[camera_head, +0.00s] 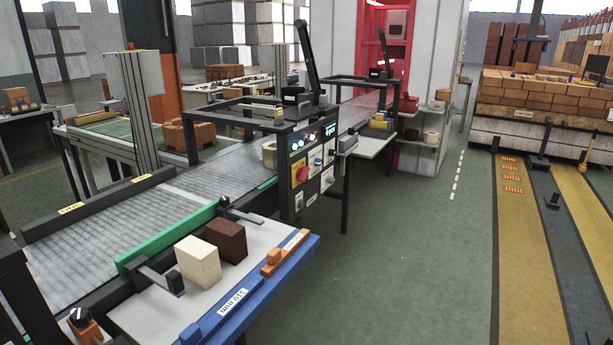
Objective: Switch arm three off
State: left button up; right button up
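A dark control panel (313,170) stands beside the conveyor near the middle of the view. It carries lit round buttons or lamps, a red knob (302,174) on a yellow plate, and several small pale plates with dark controls. Lettering near its top right is too small to read surely. A black upright arm (306,55) rises behind the panel, and a similar one (385,52) stands farther back. An orange box with a black knob (80,318) is at the bottom left. I cannot tell which control belongs to arm three. Neither of my grippers shows.
A grey roller conveyor (120,230) runs from left to the back. A front shelf (150,318) holds a cream block (198,262) and a brown block (226,241), with a blue rail (262,290) along its edge. Green floor (420,260) right of the panel is clear.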

aim_at(301, 172)
jog(key=i+l+u, duration=0.1)
jog(key=i+l, duration=0.25)
jog(key=i+l+u, duration=0.1)
jog(key=i+l, duration=0.2)
jog(key=l, duration=0.15)
jog(key=i+l+u, duration=0.1)
jog(key=i+l, duration=0.2)
jog(key=i+l+u, duration=0.1)
jog(key=i+l, duration=0.2)
jog(key=l, duration=0.25)
